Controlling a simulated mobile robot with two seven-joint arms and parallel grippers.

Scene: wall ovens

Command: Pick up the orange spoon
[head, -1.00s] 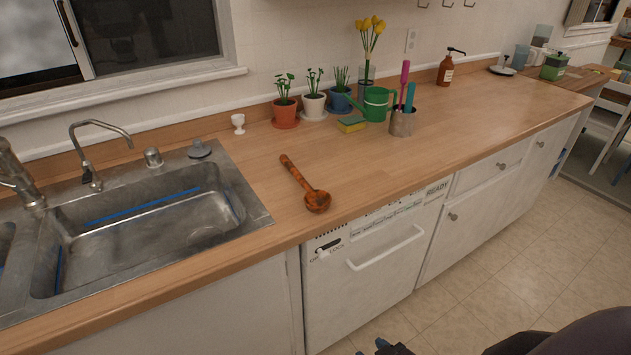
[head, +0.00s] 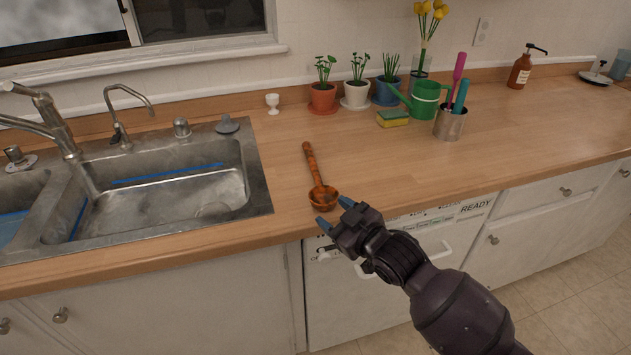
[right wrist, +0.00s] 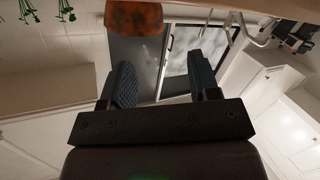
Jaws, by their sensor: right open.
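The orange spoon (head: 316,172) lies on the wooden counter, right of the sink. Its bowl is near the counter's front edge and its handle points back toward the wall. My right gripper (head: 334,213) is open and empty, with blue fingertips close to the spoon's bowl at the counter's front edge. In the right wrist view my right gripper (right wrist: 160,85) shows two blue pads spread apart. An orange-brown piece, which looks like the spoon's bowl (right wrist: 133,17), shows at the top of that view, beyond the fingers. My left gripper is not in view.
The sink (head: 165,190) is at left. Potted plants (head: 323,97), a sponge (head: 393,118), a green watering can (head: 425,100) and a metal cup (head: 450,124) stand behind and right of the spoon. A white egg cup (head: 272,103) is near the wall. The counter around the spoon is clear.

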